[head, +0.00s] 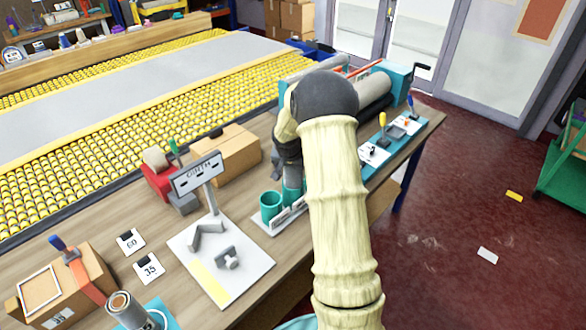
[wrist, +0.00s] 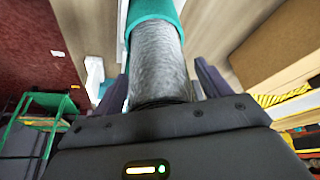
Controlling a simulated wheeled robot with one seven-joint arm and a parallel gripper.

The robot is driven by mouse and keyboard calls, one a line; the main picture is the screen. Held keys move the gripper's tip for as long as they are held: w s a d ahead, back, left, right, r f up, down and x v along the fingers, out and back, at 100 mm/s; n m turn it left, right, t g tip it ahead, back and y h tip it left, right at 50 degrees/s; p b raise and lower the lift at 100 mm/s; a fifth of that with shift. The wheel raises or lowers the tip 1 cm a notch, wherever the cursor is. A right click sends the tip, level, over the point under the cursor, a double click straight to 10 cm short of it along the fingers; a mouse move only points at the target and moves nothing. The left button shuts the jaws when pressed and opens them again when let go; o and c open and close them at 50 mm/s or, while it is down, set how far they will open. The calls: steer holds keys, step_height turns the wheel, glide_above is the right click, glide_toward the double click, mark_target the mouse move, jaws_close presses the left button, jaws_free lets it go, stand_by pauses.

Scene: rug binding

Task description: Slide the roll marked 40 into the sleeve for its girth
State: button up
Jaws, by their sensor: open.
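A grey textured roll (wrist: 155,65) stands between my gripper's fingers in the wrist view. Its far end is inside a teal sleeve (wrist: 152,14). No number shows on the roll. My gripper (wrist: 160,82) is open, one finger on each side of the roll, with gaps showing beside it. In the head view, my gripper (head: 290,160) is over the sleeve rack (head: 268,226), partly hidden by my arm. One teal sleeve (head: 271,206) stands open at the rack's left; another teal sleeve (head: 292,191) is under my gripper. The rack's right part is hidden.
A GIRTH sign (head: 197,175) stands on a white board (head: 205,272) holding grey gauge pieces. Cards marked 60 (head: 130,242) and 35 (head: 148,268) lie to the left. A cardboard box (head: 228,150) is behind. A teal machine (head: 395,82) stands at the bench's far end.

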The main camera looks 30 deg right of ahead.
steer(key=shift+r, duration=0.15)
steer(key=b+v, duration=0.1)
steer(key=v, duration=1.1)
steer(key=s+a+f+n+y, duration=0.1)
steer(key=s+a+n, duration=0.3)
steer(key=s+a, duration=0.3)
steer(key=s+a+f+n+y, duration=0.1)
steer(key=s+a+n, duration=0.3)
steer(key=s, duration=1.3)
steer(key=a+f, duration=0.1)
steer(key=a, duration=0.3)
steer(key=shift+a+g+y, duration=0.2)
steer(key=shift+g+y, duration=0.2)
